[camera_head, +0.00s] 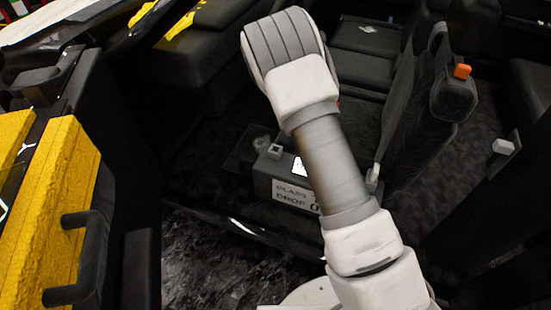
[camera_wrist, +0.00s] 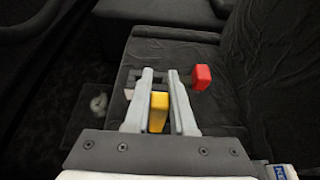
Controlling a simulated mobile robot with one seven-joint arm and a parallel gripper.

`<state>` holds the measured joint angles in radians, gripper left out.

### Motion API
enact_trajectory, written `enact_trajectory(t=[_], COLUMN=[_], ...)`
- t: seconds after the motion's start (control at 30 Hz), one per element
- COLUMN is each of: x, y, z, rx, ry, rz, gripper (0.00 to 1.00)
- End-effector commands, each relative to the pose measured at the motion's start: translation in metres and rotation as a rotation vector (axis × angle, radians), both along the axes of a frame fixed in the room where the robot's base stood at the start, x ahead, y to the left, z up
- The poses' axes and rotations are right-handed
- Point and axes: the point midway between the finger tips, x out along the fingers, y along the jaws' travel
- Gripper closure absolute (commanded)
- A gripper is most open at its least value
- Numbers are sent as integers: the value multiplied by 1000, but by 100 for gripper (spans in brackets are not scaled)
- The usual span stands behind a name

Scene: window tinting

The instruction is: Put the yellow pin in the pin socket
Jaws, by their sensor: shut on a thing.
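My gripper (camera_wrist: 160,75) shows in the wrist view with its two grey fingers pointing away from the camera. It is shut on the yellow pin (camera_wrist: 158,112), a yellow block between the fingers near their base. In the head view my arm hides the gripper and the pin. I cannot tell for certain which thing is the pin socket. A small grey square piece with a dark top (camera_head: 274,151) stands on the dark box in the head view. Pale small parts (camera_wrist: 129,93) show beside the left finger in the wrist view.
A dark box with a white "DROP" sign (camera_head: 292,193) stands beside my arm. A red block (camera_wrist: 201,77) is just right of the fingers. An orange block (camera_head: 462,71) sits on a dark seat (camera_head: 455,98). A pale rounded piece (camera_wrist: 99,103) lies on a dark plate at left.

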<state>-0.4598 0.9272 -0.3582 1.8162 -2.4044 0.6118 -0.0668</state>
Motion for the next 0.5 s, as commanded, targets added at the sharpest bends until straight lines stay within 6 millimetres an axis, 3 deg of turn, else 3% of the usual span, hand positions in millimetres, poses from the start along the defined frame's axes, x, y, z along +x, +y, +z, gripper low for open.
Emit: enact_trajectory(t=[0.17,0.5], x=[-4,-26], y=[23,93], z=[-16,-61], rx=[-3,-3], ry=[4,1], rz=[9,6], gripper=[100,100])
